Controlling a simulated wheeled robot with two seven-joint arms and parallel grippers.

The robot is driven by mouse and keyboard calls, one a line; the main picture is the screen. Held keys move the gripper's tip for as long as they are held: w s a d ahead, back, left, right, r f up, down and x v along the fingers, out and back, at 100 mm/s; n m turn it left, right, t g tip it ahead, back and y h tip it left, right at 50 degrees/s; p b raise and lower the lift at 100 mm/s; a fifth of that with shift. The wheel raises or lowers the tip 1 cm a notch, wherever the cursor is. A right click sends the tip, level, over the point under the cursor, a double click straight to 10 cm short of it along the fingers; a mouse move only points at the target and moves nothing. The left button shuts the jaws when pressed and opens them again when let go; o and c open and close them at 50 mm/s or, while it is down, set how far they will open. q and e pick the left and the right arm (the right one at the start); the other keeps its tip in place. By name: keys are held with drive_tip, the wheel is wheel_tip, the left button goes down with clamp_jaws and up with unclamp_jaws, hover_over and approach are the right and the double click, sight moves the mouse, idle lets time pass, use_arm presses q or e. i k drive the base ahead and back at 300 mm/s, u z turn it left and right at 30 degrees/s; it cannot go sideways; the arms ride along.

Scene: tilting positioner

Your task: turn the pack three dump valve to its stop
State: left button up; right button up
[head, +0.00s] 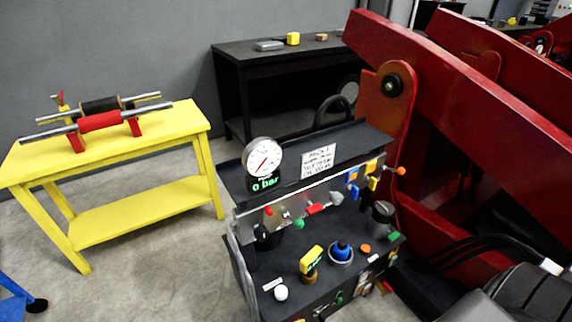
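A dark hydraulic control console (290,225) stands in the middle of the head view. A sign (318,161) on it seems to begin with "PACK", but its small text is too blurred to read. A round gauge (262,157) stands at its top left, above a green "0 bar" readout (265,183). Small coloured fittings line the console, including a red one (315,209), a green one (299,224) and an orange one (401,171). I cannot tell which is the pack three dump valve, or how it is turned. Neither gripper shows.
A yellow bench (140,135) with red and black rollers is at the left. A black table (290,62) with small blocks stands at the back. Large red beams (470,90) fill the right. Bare floor (140,270) lies left of the console.

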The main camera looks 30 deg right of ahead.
sight(312, 209)
drive_tip(key=z, duration=1.75)
drive_tip(key=k, duration=0.9)
drive_tip(key=z, duration=0.65)
